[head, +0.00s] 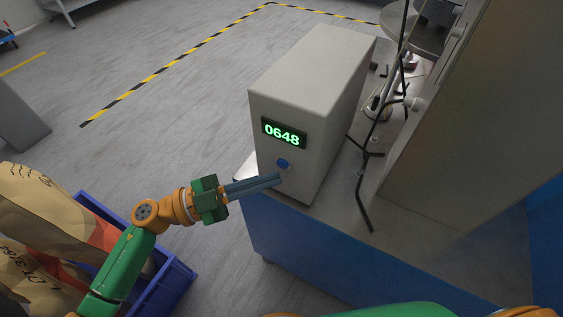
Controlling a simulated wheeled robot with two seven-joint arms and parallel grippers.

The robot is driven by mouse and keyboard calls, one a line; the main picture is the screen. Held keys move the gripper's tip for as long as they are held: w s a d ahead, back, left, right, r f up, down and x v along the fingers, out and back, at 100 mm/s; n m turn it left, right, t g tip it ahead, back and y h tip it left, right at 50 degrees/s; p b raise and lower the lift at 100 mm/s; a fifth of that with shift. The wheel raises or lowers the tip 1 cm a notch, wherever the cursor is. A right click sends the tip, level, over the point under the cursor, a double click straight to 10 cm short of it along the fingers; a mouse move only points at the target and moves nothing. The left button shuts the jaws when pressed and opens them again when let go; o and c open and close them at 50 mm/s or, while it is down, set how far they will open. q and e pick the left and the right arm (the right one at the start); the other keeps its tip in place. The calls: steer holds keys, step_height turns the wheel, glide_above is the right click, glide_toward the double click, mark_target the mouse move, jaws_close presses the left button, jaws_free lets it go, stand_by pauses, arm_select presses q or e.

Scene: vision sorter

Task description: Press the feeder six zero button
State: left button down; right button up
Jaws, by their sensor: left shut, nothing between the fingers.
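A grey box unit (310,90) stands on a blue cabinet with a grey top. Its front carries a green digital display (284,134) reading 0648. A round blue button (283,163) sits on the front below the display. My left gripper (279,179) is shut and empty, its fingertips just below the button in the picture. I cannot tell whether the fingertips touch the front face. Of my right arm only part shows at the bottom edge, and its gripper is out of view.
The blue cabinet (290,240) has a grey top. A black metal stand (364,180) is right of the unit, before a large grey panel (470,130). A blue crate (170,285) and brown paper sacks (40,225) are at lower left.

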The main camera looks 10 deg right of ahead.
stand_by(0.4)
arm_select(q)
steer(key=shift+w+d, duration=0.25)
steer(key=shift+w, duration=0.1)
steer(key=shift+w+d, duration=0.2)
steer(key=shift+w, duration=0.15)
stand_by(0.7)
steer(key=shift+s, duration=0.15)
steer(key=shift+s+a+p, duration=0.45)
steer(key=shift+s, duration=0.15)
